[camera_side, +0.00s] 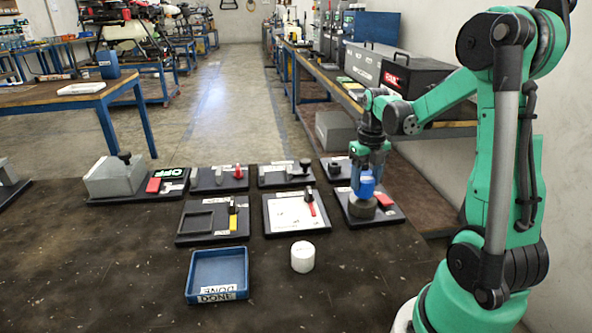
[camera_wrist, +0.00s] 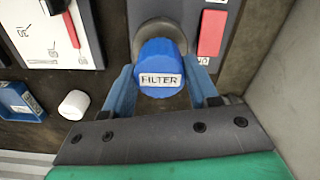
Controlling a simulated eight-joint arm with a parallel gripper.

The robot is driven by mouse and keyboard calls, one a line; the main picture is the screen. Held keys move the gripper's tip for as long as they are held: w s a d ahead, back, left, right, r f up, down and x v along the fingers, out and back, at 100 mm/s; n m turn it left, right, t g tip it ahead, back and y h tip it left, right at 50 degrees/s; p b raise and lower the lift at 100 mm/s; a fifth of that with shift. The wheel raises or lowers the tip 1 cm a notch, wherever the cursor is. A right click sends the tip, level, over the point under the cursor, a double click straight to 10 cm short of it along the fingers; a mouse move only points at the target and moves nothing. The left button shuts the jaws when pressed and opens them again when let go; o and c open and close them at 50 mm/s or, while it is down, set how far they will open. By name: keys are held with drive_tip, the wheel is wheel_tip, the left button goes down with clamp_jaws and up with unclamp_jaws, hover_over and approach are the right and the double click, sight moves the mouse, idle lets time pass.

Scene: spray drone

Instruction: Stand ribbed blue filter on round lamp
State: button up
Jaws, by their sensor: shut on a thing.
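The blue filter (camera_side: 366,187), labelled FILTER in the wrist view (camera_wrist: 160,65), is between the fingers of my gripper (camera_side: 367,178). My gripper is shut on it, with one finger on each side in the wrist view (camera_wrist: 162,78). The filter looks upright. Directly below it is a dark grey round piece, apparently the round lamp (camera_side: 362,209), on a dark panel at the right; its rim also shows behind the filter in the wrist view (camera_wrist: 160,27). I cannot tell whether filter and lamp touch. The filter hides much of the lamp's top from the wrist.
A red block (camera_side: 385,199) sits beside the lamp on the same panel. A white panel with a red-tipped lever (camera_side: 296,212) is to the left. A white cylinder (camera_side: 302,256) and a blue DONE tray (camera_side: 218,275) stand in front. The dark table's front is otherwise clear.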

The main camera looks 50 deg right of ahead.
drive_tip(key=shift+f, duration=0.5)
drive_tip(key=o, duration=1.2)
drive_tip(key=shift+f, duration=0.15)
drive_tip(key=shift+o, duration=0.2)
